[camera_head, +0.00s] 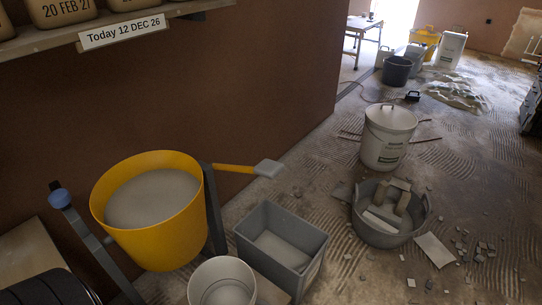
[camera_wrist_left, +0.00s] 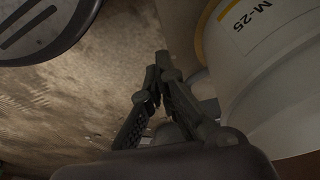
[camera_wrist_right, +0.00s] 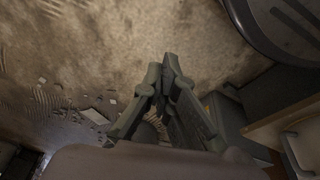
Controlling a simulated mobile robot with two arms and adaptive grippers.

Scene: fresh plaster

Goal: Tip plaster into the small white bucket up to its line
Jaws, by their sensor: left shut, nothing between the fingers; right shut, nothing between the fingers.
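A yellow tub (camera_head: 150,235) of pale grey plaster (camera_head: 152,198) hangs between dark uprights at the left of the head view. The tub looks roughly level, with plaster below its rim. A small white bucket (camera_head: 194,290) stands in front, cut by the bottom edge; its inside looks pale and I cannot make out a line or its fill. My left gripper (camera_wrist_left: 162,62) is shut and empty in the left wrist view, beside a large white container marked M-25 (camera_wrist_left: 262,75). My right gripper (camera_wrist_right: 170,64) is shut and empty in the right wrist view. Neither gripper shows in the head view.
A yellow bar with a grey end (camera_head: 267,168) sticks out right of the tub. A grey rectangular bin (camera_head: 302,285) stands right of the bucket. Beyond are a grey rubble tub (camera_head: 383,238) and a lidded white bucket (camera_head: 385,150). A shelf (camera_head: 75,45) hangs upper left. Rubble litters the floor.

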